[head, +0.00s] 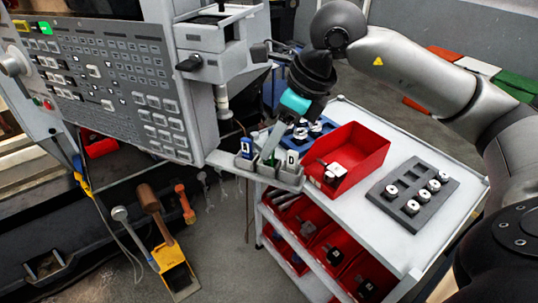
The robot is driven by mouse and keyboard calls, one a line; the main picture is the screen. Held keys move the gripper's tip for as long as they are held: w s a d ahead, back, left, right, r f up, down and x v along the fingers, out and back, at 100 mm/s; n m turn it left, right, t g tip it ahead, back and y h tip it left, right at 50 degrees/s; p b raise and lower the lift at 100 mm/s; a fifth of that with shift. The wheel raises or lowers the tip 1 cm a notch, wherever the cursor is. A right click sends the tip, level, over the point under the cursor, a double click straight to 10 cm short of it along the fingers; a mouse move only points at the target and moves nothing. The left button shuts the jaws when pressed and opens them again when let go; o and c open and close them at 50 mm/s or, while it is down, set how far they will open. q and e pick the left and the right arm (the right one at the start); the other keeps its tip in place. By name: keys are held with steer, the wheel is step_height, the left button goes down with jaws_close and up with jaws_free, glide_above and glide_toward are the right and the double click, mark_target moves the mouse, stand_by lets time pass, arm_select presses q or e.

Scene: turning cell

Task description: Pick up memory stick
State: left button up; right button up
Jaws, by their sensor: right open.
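A small grey holder (278,179) with compartments is fixed below the control panel. A blue piece with a white mark (247,146) stands in its left part. A white piece with a dark mark (291,159) stands in its right part. A small green piece shows between them, partly hidden by my fingers. I cannot tell which of these is the memory stick. My right gripper (268,150), with a teal band, reaches down over the middle of the holder. It is open, and nothing is visibly held. My left gripper is not in view.
The control panel (105,85) stands close on the left. A white cart (365,225) carries a red bin (362,152) and a dark grey tray (412,205) with several round parts. Below the panel hang a mallet (150,200) and a yellow dustpan or brush (177,270).

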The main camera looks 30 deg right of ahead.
steer(key=shift+x, duration=1.55)
steer(key=shift+c, duration=0.3)
steer(key=shift+r, duration=0.1)
jaws_close()
